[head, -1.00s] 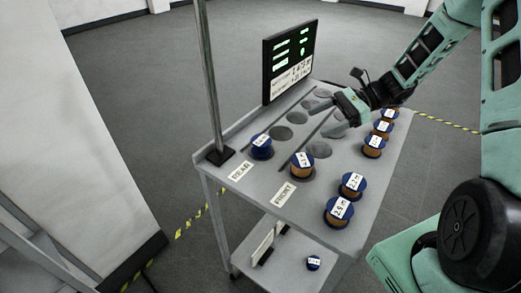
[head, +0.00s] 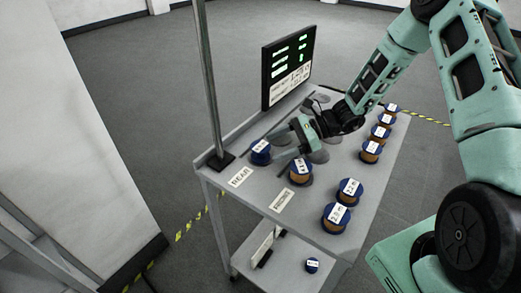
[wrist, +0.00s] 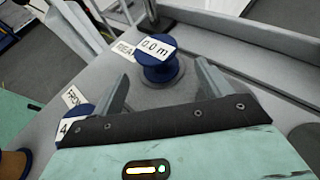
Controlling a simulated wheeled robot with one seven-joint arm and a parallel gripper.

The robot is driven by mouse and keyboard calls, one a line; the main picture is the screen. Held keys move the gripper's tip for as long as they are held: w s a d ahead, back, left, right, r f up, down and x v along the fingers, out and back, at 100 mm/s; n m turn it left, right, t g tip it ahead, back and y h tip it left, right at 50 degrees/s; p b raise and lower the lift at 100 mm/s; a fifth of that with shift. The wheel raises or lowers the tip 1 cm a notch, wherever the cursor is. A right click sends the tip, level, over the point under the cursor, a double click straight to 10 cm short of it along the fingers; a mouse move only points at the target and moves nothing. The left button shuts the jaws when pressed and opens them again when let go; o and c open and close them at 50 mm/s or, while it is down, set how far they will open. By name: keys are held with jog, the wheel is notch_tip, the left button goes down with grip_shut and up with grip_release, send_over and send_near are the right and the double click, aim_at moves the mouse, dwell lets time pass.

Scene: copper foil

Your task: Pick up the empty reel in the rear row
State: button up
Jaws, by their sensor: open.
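The empty reel (head: 260,156) is blue with a white label and stands upright at the REAR sign end of the rear row. In the wrist view the reel (wrist: 158,72) shows a bare blue core and a label reading 0.0 m. My gripper (head: 276,147) is open and empty, just to the right of the reel in the head view. In the wrist view my gripper (wrist: 162,76) has its two fingers spread, with the reel ahead between and beyond their tips. The fingers do not appear to touch it.
A copper-wound reel (head: 300,174) stands close by at the front row's end, below my gripper. Several more wound reels line the right side of the cart (head: 245,205). A post (head: 210,80) rises near the reel, and a display screen (head: 288,65) stands behind.

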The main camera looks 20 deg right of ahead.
aim_at(267, 149)
jog(key=shift+p+x, duration=0.35)
jog(key=shift+x, duration=1.6)
jog(key=c, duration=1.1)
jog(key=shift+r, duration=0.1)
jog(key=shift+r, duration=0.15)
